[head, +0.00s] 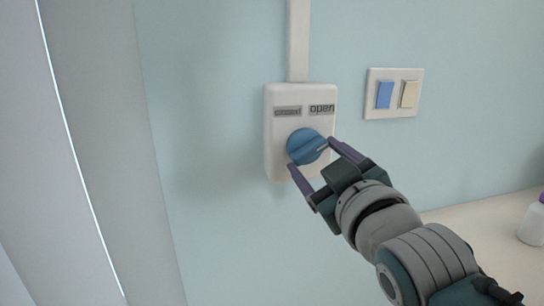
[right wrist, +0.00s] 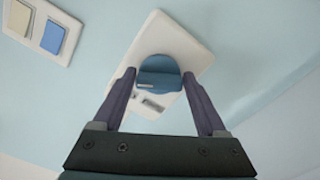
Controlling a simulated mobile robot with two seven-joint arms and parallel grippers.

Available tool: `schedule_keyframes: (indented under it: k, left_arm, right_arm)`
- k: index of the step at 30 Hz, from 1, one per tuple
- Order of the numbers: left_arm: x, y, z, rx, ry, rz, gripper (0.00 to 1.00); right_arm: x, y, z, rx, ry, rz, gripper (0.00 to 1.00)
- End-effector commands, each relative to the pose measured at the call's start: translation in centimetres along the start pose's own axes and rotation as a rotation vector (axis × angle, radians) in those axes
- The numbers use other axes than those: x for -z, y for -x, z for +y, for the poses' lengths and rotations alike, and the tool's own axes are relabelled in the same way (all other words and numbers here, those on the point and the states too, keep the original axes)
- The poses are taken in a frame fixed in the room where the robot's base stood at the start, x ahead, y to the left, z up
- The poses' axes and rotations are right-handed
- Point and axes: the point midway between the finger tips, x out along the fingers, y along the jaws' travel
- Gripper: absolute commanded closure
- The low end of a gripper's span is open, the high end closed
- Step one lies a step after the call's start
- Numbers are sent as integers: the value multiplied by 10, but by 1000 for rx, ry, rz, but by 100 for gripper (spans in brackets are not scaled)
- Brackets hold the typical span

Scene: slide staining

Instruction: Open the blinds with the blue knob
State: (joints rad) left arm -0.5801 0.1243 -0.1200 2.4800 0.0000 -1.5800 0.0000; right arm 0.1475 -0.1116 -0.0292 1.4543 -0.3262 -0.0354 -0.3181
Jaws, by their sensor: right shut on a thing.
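The blue knob (head: 307,146) sits on a white control box (head: 275,150) on the wall. The box has two labels, a left one too small to read surely and a right one reading "open" (head: 322,108). The knob's pale mark points to the right and slightly up. My right gripper (head: 311,158) has its purple fingers on either side of the knob, shut on it. The knob also shows between the fingers in the right wrist view (right wrist: 158,74). The blinds (head: 100,120) hang at the left as pale vertical slats, with a thin bright gap between them. My left gripper is not in view.
A switch plate (head: 394,114) with a blue and a cream rocker is on the wall right of the box. A white conduit (head: 298,40) runs up from the box. A counter (head: 490,240) with a white bottle (head: 533,224) is at the lower right.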

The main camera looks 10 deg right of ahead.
Motion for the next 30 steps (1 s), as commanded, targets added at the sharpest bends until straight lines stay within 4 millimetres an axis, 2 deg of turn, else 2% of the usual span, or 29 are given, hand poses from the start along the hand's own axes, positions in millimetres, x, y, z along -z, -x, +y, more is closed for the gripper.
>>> schedule_keyframes:
  k: [17, 18, 24, 30]
  left_arm:
    - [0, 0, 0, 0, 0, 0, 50]
    - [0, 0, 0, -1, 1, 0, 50]
    - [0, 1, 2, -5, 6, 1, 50]
    - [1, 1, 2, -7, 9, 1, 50]
  right_arm:
    - [0, 0, 0, 0, -36, -1, 81]
    - [0, 0, 0, 0, -35, -1, 22]
    - [0, 0, 0, 0, -33, 0, 0]
    - [0, 0, 0, 0, -31, 0, 0]
